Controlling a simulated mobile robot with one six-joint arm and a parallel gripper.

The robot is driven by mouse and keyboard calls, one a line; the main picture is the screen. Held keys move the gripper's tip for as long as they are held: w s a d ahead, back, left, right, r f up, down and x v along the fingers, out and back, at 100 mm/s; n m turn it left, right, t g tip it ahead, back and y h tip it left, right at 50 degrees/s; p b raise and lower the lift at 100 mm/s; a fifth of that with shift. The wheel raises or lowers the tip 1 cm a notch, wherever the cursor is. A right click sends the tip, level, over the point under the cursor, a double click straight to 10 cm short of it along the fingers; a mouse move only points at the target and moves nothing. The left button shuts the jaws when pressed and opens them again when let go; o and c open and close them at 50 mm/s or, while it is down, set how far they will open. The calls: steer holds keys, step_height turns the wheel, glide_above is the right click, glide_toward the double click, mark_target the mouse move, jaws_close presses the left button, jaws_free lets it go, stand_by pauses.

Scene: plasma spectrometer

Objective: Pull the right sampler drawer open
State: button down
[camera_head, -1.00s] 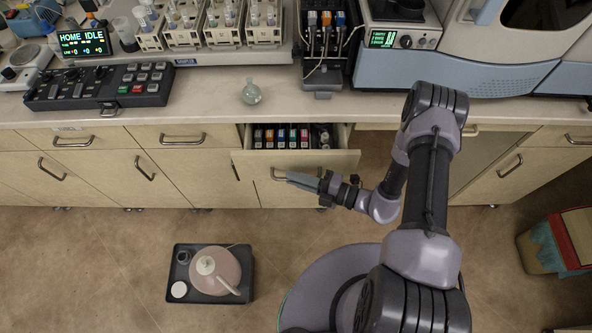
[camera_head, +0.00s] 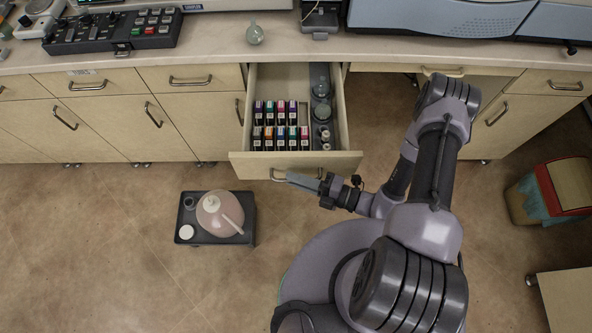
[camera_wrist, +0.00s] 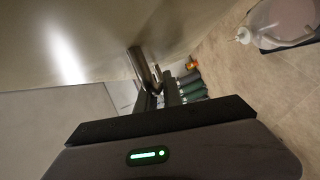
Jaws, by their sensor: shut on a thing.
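The sampler drawer (camera_head: 240,160), with a pale wood front, stands pulled well out from the cabinet in the head view. Inside are rows of small boxes with coloured tops (camera_head: 280,125) and, on the right, clear jars and small bottles (camera_head: 321,110). My gripper (camera_head: 290,178) is at the middle of the drawer front, shut on its bar handle (camera_head: 278,174). In the wrist view the metal handle (camera_wrist: 142,64) runs down between the fingers of my gripper (camera_wrist: 159,97). The fingers partly hide its lower end.
A black tray (camera_head: 250,238) with a round, pinkish bottle (camera_head: 222,212) sits on the floor, left of my base. A bin (camera_head: 560,185) stands on the right. A small glass flask (camera_head: 255,34) is near the counter's front edge. Floor between the tray and the cabinets is clear.

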steer(key=shift+s, duration=0.55)
steer(key=c, duration=1.5)
jaws_free()
steer(key=shift+d, duration=0.1)
steer(key=p+v, duration=0.2)
steer(key=v, duration=1.5)
steer(key=shift+p, duration=0.3)
steer(key=shift+d+r, duration=0.1)
